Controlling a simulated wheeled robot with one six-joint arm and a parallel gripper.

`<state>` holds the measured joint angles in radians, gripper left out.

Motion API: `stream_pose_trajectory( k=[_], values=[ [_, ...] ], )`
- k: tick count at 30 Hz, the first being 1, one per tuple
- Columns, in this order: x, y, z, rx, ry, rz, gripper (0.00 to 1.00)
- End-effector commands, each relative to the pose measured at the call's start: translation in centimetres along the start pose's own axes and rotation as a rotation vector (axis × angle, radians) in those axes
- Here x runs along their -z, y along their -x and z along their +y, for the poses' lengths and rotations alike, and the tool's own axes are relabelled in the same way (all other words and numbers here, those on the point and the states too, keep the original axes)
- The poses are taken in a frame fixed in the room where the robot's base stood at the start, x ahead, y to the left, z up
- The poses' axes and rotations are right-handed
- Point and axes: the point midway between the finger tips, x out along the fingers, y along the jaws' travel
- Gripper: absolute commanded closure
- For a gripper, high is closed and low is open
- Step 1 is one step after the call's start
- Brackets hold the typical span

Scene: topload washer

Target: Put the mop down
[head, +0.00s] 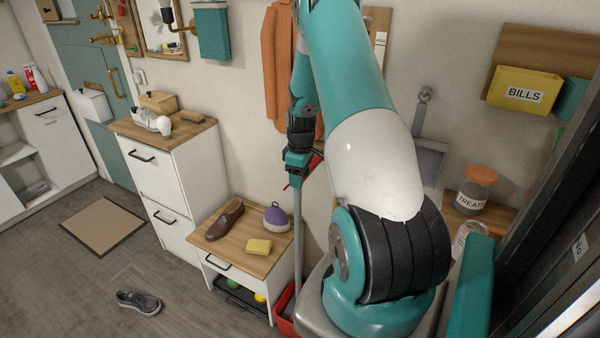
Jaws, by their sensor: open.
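The mop's grey pole (298,238) stands about upright beside the low shoe bench. Its lower end goes down by a red bucket (286,308); my arm and base hide much of that area, and I cannot see the mop head. My gripper (299,172) is at the top of the visible pole, near the wall. Its jaws are open, with the pole right at or just below them; whether they touch it I cannot tell. Small red parts show beside the gripper.
The low bench (215,245) holds a brown shoe (225,218), a purple-and-tan item (276,217) and a yellow sponge (258,246). A white cabinet (165,170) stands left. A grey shoe (138,301) lies on the floor. A dustpan (430,158) hangs behind my arm. The left floor is mostly clear.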

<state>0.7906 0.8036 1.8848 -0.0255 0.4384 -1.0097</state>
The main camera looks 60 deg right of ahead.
Motion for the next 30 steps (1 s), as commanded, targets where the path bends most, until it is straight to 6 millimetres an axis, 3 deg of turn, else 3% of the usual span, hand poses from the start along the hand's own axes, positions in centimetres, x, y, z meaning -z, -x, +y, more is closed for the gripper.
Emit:
stream_pose_trajectory(
  k=[5, 18, 27, 30],
  values=[
    [0.1, 1.6, 0.1, -0.005, 0.000, 0.003, 0.50],
    [0.0, 10.5, 0.1, -0.003, 0.000, 0.002, 0.50],
    [0.0, 12.3, -0.1, 0.001, 0.000, 0.000, 0.50],
    [1.1, 12.8, -1.4, 0.002, 0.016, 0.009, 0.50]
  ],
)
